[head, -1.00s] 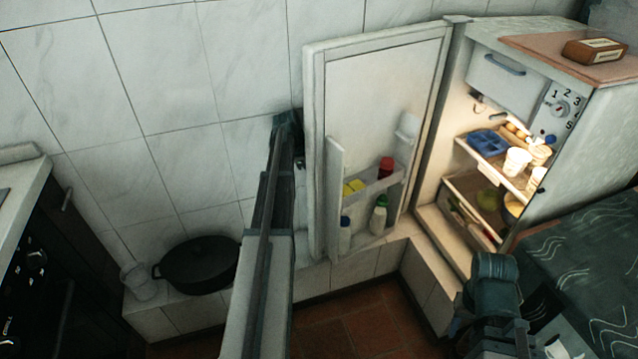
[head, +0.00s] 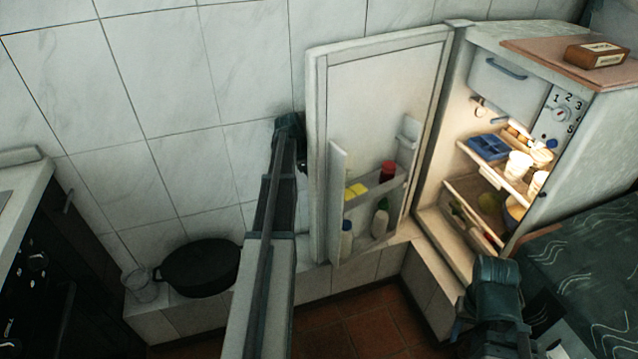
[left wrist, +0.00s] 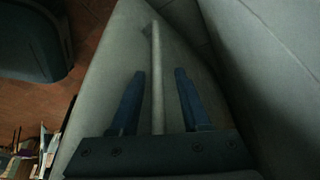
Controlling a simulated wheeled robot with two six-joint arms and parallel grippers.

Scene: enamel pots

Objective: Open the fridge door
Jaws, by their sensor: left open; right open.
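The fridge (head: 600,120) stands at the right with its lit inside showing. Its door (head: 380,105) is swung wide open to the left, with its inner face and bottle shelf towards me. My left arm reaches up to the door's left edge, and its gripper is mostly hidden there. In the left wrist view my left gripper (left wrist: 158,85) is open, one finger on each side of a pale bar (left wrist: 157,60), likely the door handle, with gaps on both sides. My right gripper (head: 490,300) is low in front of the fridge, apart from it; its fingers are hard to make out.
A black pot (head: 200,267) and a glass (head: 140,285) stand on the tiled ledge left of my left arm. A stove (head: 35,265) is at the far left. A dark patterned surface (head: 590,270) lies right of the fridge. The red floor (head: 350,325) is clear.

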